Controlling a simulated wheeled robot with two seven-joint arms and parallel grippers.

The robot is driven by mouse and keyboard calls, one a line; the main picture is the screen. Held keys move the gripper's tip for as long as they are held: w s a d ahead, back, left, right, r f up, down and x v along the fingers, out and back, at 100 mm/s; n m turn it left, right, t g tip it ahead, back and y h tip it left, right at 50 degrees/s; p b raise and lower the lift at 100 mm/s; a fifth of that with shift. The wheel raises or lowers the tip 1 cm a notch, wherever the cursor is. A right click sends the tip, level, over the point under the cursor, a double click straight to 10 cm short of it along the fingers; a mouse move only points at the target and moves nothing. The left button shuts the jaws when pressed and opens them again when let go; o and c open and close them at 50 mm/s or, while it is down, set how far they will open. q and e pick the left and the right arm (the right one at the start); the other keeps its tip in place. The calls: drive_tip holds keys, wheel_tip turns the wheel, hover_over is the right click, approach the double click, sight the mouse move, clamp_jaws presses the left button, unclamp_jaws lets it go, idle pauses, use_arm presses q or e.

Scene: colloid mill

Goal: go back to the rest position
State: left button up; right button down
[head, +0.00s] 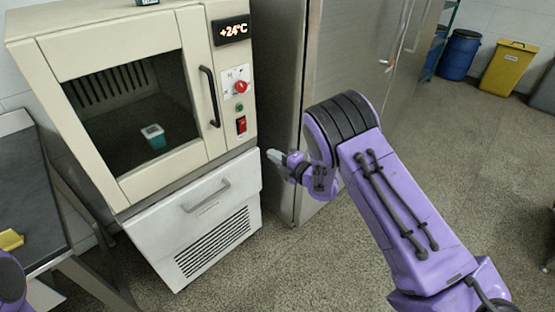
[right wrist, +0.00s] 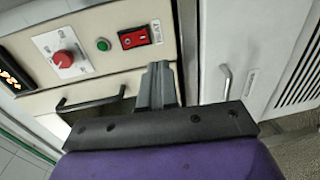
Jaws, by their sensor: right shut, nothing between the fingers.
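My right gripper (head: 275,157) is raised in front of the right side of a cream oven-like cabinet (head: 107,45) in the head view. Its fingers are shut and empty; they also show in the right wrist view (right wrist: 156,86), with the cabinet's control panel behind them. Any gap between the fingers and the cabinet is hard to judge. A purple part of my left arm (head: 10,280) shows at the lower left edge; its gripper is out of view.
The cabinet door is shut, with a teal container (head: 154,140) behind its glass. The display (head: 232,29) reads +24°C. A steel fridge (head: 345,60) stands to the right. A dark-topped table (head: 30,190) holds a yellow object (head: 10,240).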

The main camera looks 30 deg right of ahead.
drive_tip(key=shift+s+d, duration=0.2)
drive_tip(key=shift+s, duration=0.25)
drive_tip(key=s+d+f+m+g+h, duration=0.3)
drive_tip(key=s+f+m+g+h, duration=0.4)
drive_tip(key=s+f+m, duration=1.2)
drive_tip(key=s+a+f+m+g+h+p, duration=0.1)
drive_tip(key=s+m+g, duration=0.4)
drive_tip(key=s, duration=1.8)
drive_tip(key=a+f+m, duration=0.1)
drive_tip(key=a+m, duration=0.1)
drive_tip(key=m, duration=0.2)
drive_tip(key=shift+s+g+p, duration=0.15)
drive_tip(key=shift+g+p, duration=0.2)
drive_tip(key=shift+g, duration=0.05)
